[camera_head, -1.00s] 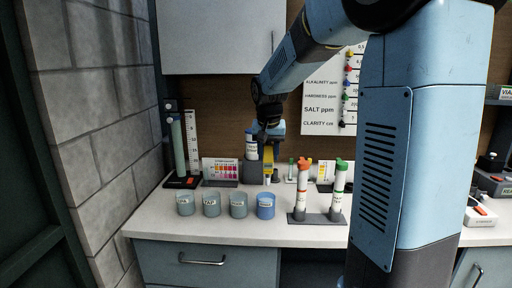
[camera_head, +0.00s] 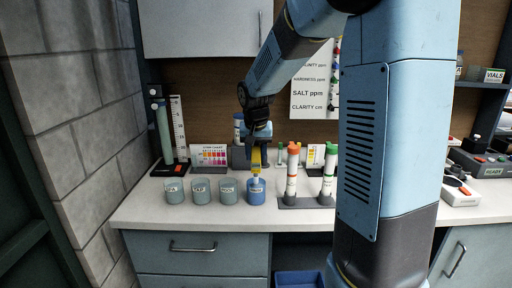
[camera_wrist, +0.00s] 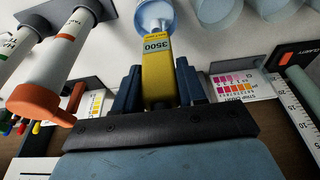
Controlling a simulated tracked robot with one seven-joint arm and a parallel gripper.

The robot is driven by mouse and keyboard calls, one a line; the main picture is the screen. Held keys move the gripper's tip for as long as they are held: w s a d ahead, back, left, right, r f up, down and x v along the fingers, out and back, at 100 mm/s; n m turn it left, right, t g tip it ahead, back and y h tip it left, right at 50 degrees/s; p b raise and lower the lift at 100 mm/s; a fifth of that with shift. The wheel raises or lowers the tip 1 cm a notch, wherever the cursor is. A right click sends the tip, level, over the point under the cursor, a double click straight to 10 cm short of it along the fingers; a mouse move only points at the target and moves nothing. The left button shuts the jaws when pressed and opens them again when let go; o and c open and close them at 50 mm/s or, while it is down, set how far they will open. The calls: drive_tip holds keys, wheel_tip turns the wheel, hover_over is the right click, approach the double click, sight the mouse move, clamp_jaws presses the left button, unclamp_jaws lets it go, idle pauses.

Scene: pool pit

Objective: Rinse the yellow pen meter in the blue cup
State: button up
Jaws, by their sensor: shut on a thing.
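The yellow pen meter (camera_head: 256,159) points down in my gripper (camera_head: 257,147). In the wrist view, the dark fingers of my gripper (camera_wrist: 158,82) are shut on both sides of the meter (camera_wrist: 156,64), which carries a label. The blue cup (camera_head: 256,194) stands on the counter, rightmost in a row of cups. The meter's pale lower end is at the cup's mouth, and the wrist view shows it over the opening of the blue cup (camera_wrist: 145,14). How deep the tip sits is hard to tell.
Several grey-green labelled cups (camera_head: 228,191) stand left of the blue cup. A rack (camera_head: 303,202) with orange-capped and green-capped tubes stands close on its right. A colour chart (camera_head: 209,155) and a bottle (camera_head: 238,128) stand behind. The counter front (camera_head: 230,217) is clear.

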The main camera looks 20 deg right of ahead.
sight(256, 172)
drive_tip(key=shift+f, duration=1.95)
drive_tip(key=shift+s+f, duration=0.1)
drive_tip(key=shift+f, duration=1)
idle(0.5)
drive_tip(key=shift+r, duration=5.2)
